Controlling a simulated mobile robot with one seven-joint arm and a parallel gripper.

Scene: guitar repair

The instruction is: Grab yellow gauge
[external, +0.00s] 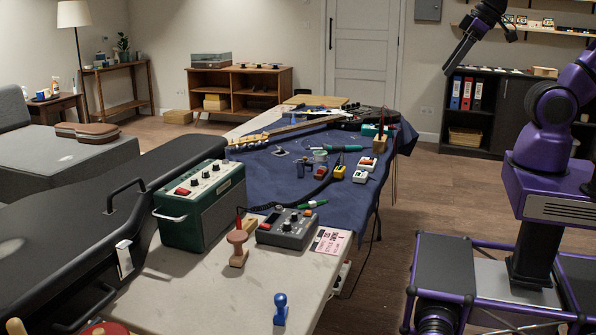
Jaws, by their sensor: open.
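A small yellow block-like thing (339,172) lies on the dark blue cloth in the middle of the workbench. It could be the yellow gauge, but it is too small here to make out a dial. Small coloured boxes stand close on its right, and a small red thing is just left of it. My gripper (452,68) is high in the air at the upper right, in front of the dark shelf. It is open, points down to the left, and is well away from the bench. Nothing shows between its fingers.
The blue cloth (285,168) also carries an electric guitar (290,130), a green screwdriver (345,148) and small boxes (361,177). A green amplifier (200,205), a grey pedal (287,229) and a black case (70,240) are nearer. Open floor (425,195) lies right of the bench.

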